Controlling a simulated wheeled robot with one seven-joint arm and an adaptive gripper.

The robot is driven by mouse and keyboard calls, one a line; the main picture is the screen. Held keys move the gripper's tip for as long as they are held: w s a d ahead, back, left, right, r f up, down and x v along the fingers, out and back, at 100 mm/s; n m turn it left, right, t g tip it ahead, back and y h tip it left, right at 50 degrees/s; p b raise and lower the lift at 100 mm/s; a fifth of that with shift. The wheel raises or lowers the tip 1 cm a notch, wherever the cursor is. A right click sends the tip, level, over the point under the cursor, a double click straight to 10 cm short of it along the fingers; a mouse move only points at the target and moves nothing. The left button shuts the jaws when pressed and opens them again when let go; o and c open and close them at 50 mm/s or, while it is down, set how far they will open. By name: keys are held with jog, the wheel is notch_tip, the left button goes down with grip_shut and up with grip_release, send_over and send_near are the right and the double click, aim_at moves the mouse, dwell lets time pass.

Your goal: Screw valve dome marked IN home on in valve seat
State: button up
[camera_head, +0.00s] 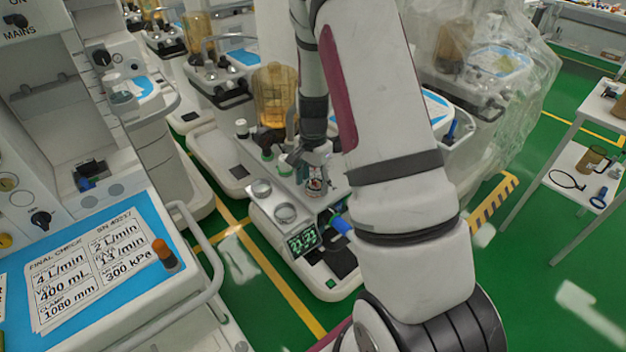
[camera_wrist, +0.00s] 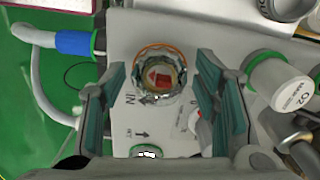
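The valve dome (camera_wrist: 160,76) is a small clear cap with red and white showing inside, in the wrist view. It stands at the IN valve seat (camera_wrist: 140,52), whose orange ring shows around it, beside the printed "IN" and an arrow. I cannot tell whether its thread is engaged. My gripper (camera_wrist: 160,68) is open, with one teal-padded finger on each side of the dome and a visible gap to both. In the head view my gripper (camera_head: 313,160) points down over the cart top, with the dome (camera_head: 316,186) just below it, partly hidden.
A blue hose connector (camera_wrist: 76,43) is left of the dome in the wrist view, and a white O2 knob (camera_wrist: 277,84) is close to the right finger. Metal-rimmed cups (camera_head: 262,187) and a green-lit display (camera_head: 302,241) are on the cart.

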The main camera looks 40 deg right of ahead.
aim_at(313, 180)
jog(key=shift+r, duration=0.1)
notch_tip(313, 180, up, 12)
dwell(0.7)
